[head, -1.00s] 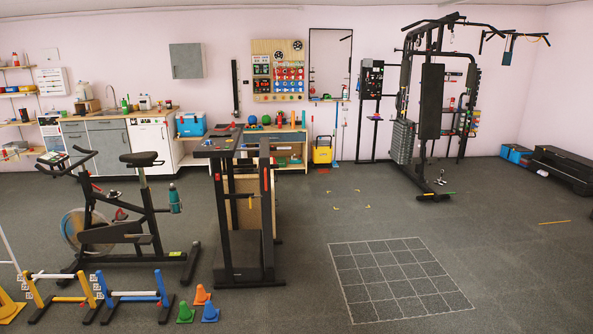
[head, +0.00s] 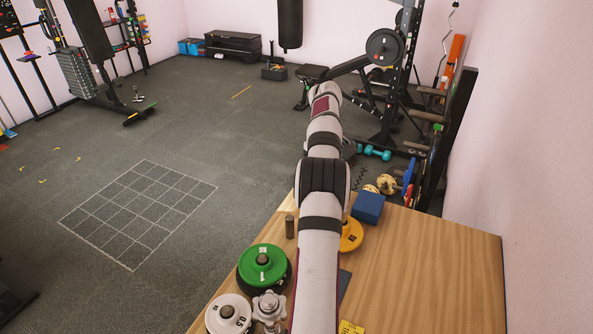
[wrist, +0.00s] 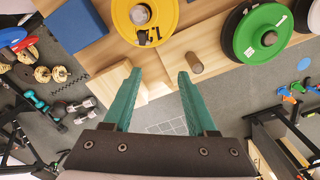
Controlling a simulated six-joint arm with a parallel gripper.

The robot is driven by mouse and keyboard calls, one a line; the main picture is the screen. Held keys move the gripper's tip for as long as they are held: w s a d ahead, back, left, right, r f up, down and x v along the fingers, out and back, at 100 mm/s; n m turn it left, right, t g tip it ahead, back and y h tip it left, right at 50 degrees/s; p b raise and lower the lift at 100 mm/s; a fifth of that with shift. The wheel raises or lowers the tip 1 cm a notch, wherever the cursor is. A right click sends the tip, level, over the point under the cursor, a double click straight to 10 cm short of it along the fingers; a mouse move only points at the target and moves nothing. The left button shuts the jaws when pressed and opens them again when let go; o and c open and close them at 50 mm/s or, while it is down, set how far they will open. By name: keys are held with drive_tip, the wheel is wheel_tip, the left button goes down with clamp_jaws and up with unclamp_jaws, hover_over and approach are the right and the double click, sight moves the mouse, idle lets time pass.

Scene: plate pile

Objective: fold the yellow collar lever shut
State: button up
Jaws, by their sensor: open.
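In the wrist view my gripper (wrist: 158,74) is open, with two teal fingers apart and nothing between them. Beyond the fingertips lies a yellow weight plate (wrist: 123,14) with a grey hub and small black markings. In the head view the yellow plate (head: 352,235) shows partly behind my arm. I cannot make out a yellow collar lever for certain in either view. My gripper's fingers are not visible in the head view.
A green plate (head: 272,259) lies on a dark one on the wooden table (head: 430,275). A white plate (head: 228,317), brown peg (head: 290,227) and blue block (head: 368,208) are nearby. The table's right part is clear.

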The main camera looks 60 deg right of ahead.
drive_tip(key=shift+s+d+f, duration=0.35)
drive_tip(key=shift+s+f, duration=0.15)
drive_tip(key=shift+f, duration=1.25)
drive_tip(key=shift+s+d+f, duration=0.4)
drive_tip(key=shift+s+f, duration=0.05)
drive_tip(key=shift+f, duration=1.35)
drive_tip(key=shift+s+d+f, duration=0.35)
drive_tip(key=shift+s+f, duration=0.15)
drive_tip(key=shift+f, duration=1.25)
drive_tip(key=c, duration=0.7)
drive_tip(key=shift+o, duration=0.2)
